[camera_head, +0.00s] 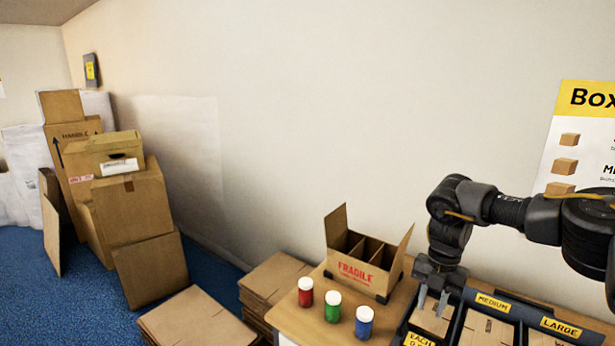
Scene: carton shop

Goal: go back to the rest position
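My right arm comes in from the right edge, and its dark gripper (432,299) points down over the left compartment of a black divided bin. Its two grey fingers are apart, with nothing seen between them. The flat cartons (431,321) in that compartment lie below the fingertips; I cannot tell whether they touch. An open box marked FRAGILE (362,274) with dividers stands on the wooden table (300,325), left of the gripper. A red jar (305,292), a green jar (333,307) and a blue jar (364,322), all white-capped, stand upright before it. My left gripper is out of view.
The bin's other compartments carry MEDIUM (493,302) and LARGE (560,327) labels. Flat cardboard stacks (270,282) stand left of the table. Large cartons (135,205) are piled at the left on blue carpet. A wall and a sign (585,140) are behind.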

